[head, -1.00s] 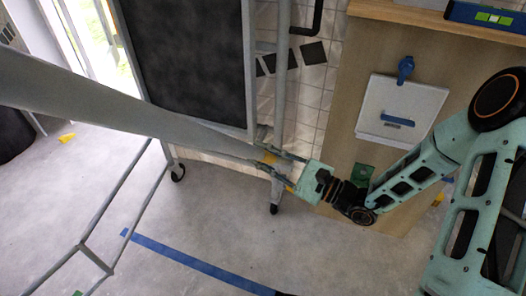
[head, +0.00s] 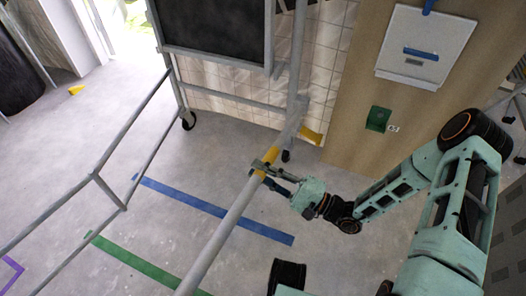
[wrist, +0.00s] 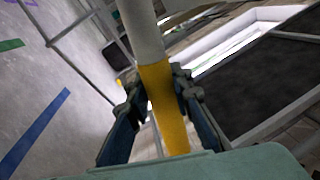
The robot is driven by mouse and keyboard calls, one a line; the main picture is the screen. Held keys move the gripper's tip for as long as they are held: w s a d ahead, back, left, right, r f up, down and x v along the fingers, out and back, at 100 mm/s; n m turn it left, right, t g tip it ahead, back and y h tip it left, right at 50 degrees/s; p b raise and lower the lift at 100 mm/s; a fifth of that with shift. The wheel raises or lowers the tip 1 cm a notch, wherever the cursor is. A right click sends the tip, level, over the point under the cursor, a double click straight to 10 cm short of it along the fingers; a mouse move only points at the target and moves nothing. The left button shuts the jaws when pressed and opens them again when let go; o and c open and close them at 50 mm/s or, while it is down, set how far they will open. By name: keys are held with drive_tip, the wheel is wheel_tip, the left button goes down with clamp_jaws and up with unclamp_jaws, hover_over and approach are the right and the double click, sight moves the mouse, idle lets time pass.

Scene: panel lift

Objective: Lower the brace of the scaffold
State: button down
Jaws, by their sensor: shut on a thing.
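The scaffold's brace (head: 228,222) is a long grey tube with a yellow band (head: 260,175). In the head view it runs from the scaffold's right post (head: 297,60) toward the bottom edge, where its near end is cut off. My gripper (head: 262,170) is shut on the brace at the yellow band. In the wrist view the yellow band (wrist: 165,105) passes between my two fingers (wrist: 157,92), and the grey tube goes on past them. A second yellow piece (head: 311,134) sits near the foot of the right post.
A dark panel (head: 215,27) hangs in the scaffold's frame, which stands on casters (head: 188,121). Grey rails (head: 105,190) run along the left. Blue tape (head: 210,208) and green tape (head: 140,262) mark the floor. A wooden wall with a white box (head: 425,45) stands at right.

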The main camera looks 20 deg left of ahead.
wheel_tip(320, 180, down, 13)
drive_tip(key=s+n+g, duration=0.1)
drive_tip(key=n, duration=0.3)
drive_tip(key=shift+s, duration=0.2)
drive_tip(key=c, duration=1.9)
unclamp_jaws()
drive_tip(key=shift+f, duration=0.1)
drive_tip(key=shift+o, duration=1.1)
drive_tip(key=shift+r, duration=0.2)
wheel_tip(320, 180, up, 10)
drive_tip(key=shift+f, duration=0.1)
drive_tip(key=shift+d, duration=0.1)
